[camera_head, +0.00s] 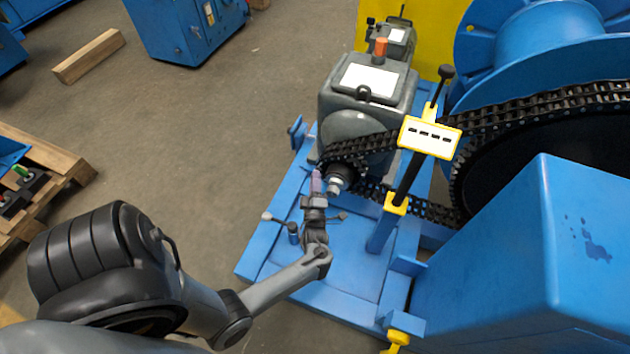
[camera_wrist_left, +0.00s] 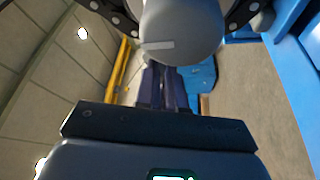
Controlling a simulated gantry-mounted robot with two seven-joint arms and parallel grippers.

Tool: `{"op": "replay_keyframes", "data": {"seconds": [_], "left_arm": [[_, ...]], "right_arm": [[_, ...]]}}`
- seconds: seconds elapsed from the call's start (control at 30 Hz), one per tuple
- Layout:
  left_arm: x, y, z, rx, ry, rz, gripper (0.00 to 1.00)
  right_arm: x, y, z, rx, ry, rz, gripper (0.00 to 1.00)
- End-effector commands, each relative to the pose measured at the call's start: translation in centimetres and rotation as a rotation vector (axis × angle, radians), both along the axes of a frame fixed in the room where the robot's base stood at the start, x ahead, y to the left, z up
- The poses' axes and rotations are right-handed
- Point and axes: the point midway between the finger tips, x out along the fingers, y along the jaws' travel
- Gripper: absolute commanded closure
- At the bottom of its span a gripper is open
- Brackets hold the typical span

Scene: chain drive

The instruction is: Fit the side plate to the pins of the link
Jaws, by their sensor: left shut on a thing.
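My left gripper (camera_head: 316,180) is at the small sprocket (camera_head: 342,174) of the grey drive unit, just left of it. In the left wrist view, the gripper (camera_wrist_left: 163,68) has its dark purplish fingers close together. A thin light-grey strip (camera_wrist_left: 157,45), apparently the side plate seen edge-on, lies at the fingertips, in front of a round grey end face (camera_wrist_left: 185,22). The black chain (camera_head: 540,103) runs from the sprocket to the large wheel; it also shows at the upper left of the wrist view (camera_wrist_left: 108,12). The link's pins cannot be made out. My right gripper is not in view.
A black post with a yellow-framed white panel (camera_head: 430,137) stands right of the sprocket, close to the chain. A grey motor housing (camera_head: 368,90) stands behind. A blue guard (camera_head: 530,260) fills the right. Open floor (camera_head: 220,130) lies to the left.

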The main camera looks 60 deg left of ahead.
Motion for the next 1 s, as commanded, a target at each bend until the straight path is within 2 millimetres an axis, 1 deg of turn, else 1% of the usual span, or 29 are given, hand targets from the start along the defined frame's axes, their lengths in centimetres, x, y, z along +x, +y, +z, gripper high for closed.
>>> {"op": "replay_keyframes", "data": {"seconds": [0.27, 1.0], "left_arm": [[0.2, 0.1, 0.0, 0.000, -0.001, 0.000, 1.00], [1.6, 1.3, 0.0, 0.001, -0.001, 0.001, 1.00]], "right_arm": [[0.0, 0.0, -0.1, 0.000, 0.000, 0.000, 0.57], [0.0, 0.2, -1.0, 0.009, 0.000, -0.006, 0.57]]}}
